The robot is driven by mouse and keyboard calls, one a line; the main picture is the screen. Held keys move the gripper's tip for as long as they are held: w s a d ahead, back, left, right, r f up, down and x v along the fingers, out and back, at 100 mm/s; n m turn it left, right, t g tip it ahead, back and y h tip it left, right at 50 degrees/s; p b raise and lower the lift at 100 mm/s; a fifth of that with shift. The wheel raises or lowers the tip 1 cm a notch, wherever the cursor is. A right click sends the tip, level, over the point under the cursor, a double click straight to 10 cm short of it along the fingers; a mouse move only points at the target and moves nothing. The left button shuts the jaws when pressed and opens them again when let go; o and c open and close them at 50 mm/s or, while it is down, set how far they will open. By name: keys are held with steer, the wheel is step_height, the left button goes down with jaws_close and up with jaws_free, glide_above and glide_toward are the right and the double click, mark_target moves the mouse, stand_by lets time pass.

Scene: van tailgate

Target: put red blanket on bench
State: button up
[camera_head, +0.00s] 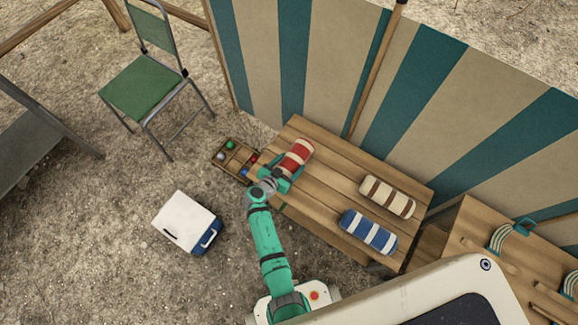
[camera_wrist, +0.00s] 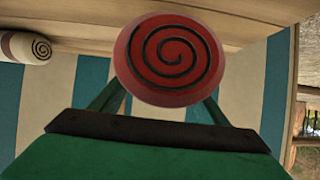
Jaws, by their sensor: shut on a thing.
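The red blanket (camera_head: 297,156) is a roll with cream bands. In the head view it is over the left end of the slatted wooden bench (camera_head: 318,194). My gripper (camera_head: 287,172) is shut on its near end. In the wrist view the blanket's round red end (camera_wrist: 169,60) with a black spiral fills the space between my fingers (camera_wrist: 165,100). The bench's wood (camera_wrist: 225,12) shows along the top of that view. I cannot tell whether the blanket touches the bench.
A beige-and-brown roll (camera_head: 387,197) and a blue-and-white roll (camera_head: 368,232) lie on the bench's right half. A striped windbreak (camera_head: 300,60) stands behind. A compartment box (camera_head: 222,163) with coloured balls, a cooler (camera_head: 184,222) and a green chair (camera_head: 142,88) are left.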

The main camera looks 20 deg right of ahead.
steer(key=shift+w+a+f, duration=0.1)
steer(key=shift+w+f, duration=0.4)
steer(key=shift+f, duration=1.5)
steer(key=o, duration=1.3)
steer(key=shift+f, duration=0.1)
steer(key=shift+s, duration=0.1)
